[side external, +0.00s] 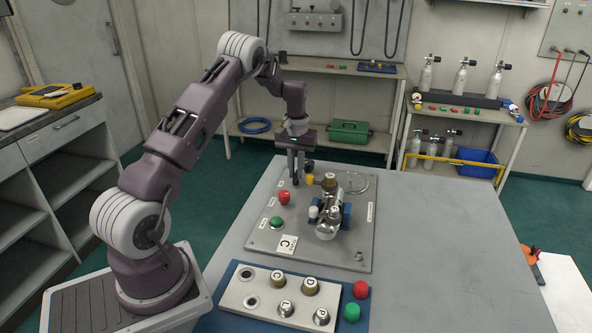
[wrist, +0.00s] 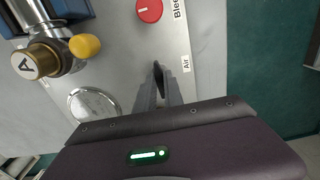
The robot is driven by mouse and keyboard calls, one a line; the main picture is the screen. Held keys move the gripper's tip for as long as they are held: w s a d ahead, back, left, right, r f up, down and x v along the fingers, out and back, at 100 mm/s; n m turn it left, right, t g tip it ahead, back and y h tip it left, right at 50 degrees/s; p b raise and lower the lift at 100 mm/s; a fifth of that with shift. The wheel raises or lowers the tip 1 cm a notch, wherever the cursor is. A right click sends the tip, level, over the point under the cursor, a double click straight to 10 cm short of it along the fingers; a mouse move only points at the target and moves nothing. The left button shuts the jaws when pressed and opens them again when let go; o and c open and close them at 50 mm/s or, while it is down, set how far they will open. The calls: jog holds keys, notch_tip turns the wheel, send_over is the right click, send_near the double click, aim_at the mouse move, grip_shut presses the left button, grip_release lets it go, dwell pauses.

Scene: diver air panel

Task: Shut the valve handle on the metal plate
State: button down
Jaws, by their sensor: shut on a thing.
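The metal plate (side external: 262,240) lies on the grey table and also fills much of the wrist view (wrist: 120,62). My gripper (side external: 296,182) points down at the plate's far left part. In the wrist view, its fingertips (wrist: 158,70) are close together beside the "Air" label (wrist: 186,62). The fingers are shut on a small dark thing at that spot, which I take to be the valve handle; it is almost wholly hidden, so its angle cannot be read.
A red knob (side external: 285,197) and a green knob (side external: 277,222) stand along the plate's left side. A yellow knob (side external: 309,179) and brass cap (side external: 329,181) are right of my gripper. A cylinder (side external: 327,229) lies in a blue holder. A block with several lettered caps (side external: 287,308) is in front.

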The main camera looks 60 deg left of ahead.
aim_at(296, 175)
jog(key=c, duration=1.5)
grip_release()
jog(key=shift+o, duration=0.2)
jog(key=shift+r, duration=0.1)
notch_tip(296, 175, up, 7)
jog(key=shift+f, duration=0.1)
